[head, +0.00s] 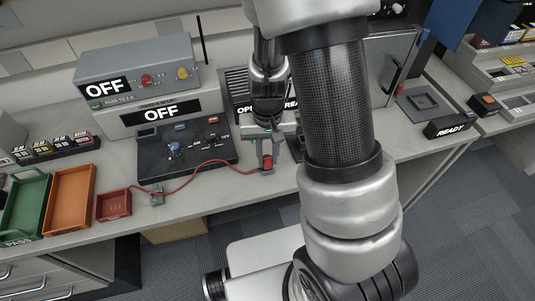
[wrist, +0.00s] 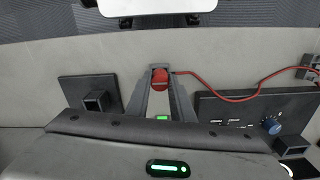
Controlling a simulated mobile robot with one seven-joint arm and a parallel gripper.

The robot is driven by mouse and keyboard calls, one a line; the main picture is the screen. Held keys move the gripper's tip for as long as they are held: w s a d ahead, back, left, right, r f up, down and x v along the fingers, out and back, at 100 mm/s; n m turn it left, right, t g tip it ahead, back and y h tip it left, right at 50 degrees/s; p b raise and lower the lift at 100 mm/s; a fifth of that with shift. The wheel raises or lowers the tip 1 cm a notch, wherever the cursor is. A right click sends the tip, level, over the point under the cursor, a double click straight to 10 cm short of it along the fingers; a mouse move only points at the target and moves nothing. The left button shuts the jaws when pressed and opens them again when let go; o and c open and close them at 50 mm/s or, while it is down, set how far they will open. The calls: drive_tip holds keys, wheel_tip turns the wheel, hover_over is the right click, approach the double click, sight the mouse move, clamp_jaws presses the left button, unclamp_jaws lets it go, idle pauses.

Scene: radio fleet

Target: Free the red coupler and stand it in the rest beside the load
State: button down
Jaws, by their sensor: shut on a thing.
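The red coupler (head: 267,162) is between the fingertips of my gripper (head: 266,157), near the front edge of the bench. In the wrist view my gripper (wrist: 159,86) is shut on the coupler (wrist: 159,77). A red cable (head: 205,167) runs from it to a small grey clip block (head: 157,196). The coupler is apart from the black control panel (head: 200,142). A dark square socket on a plate, which looks like the rest (wrist: 97,101), stands left of my gripper in the wrist view. In the head view my arm hides much of that area.
Grey boxes marked OFF (head: 160,112) stand behind the panel. A ribbed dark unit (head: 237,83) is behind my gripper. Red (head: 114,205), orange (head: 72,198) and green trays (head: 25,205) are at left. A READY sign (head: 450,126) is at right. The bench front is fairly clear.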

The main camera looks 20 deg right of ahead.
drive_tip(key=shift+f+b, duration=0.3)
drive_tip(key=shift+f, duration=0.2)
drive_tip(key=c, duration=1.5)
unclamp_jaws()
drive_tip(key=shift+r, duration=0.1)
drive_tip(key=shift+o, duration=0.2)
wheel_tip(320, 180, up, 17)
drive_tip(key=p, duration=0.3)
drive_tip(key=shift+r, duration=0.2)
drive_tip(key=s+r+t+p, duration=0.2)
drive_tip(key=s+r, duration=0.2)
drive_tip(key=r, duration=0.3)
drive_tip(key=s+r+n+t+p, duration=0.1)
drive_tip(key=s+r+p, duration=0.1)
drive_tip(key=r, duration=0.5)
drive_tip(key=s+r+n+t+p, duration=0.1)
drive_tip(key=s+r+t+p, duration=0.1)
drive_tip(key=s+r, duration=0.3)
drive_tip(key=shift+s+r+t+p, duration=0.3)
drive_tip(key=shift+r+p, duration=0.2)
drive_tip(key=shift+r, duration=0.4)
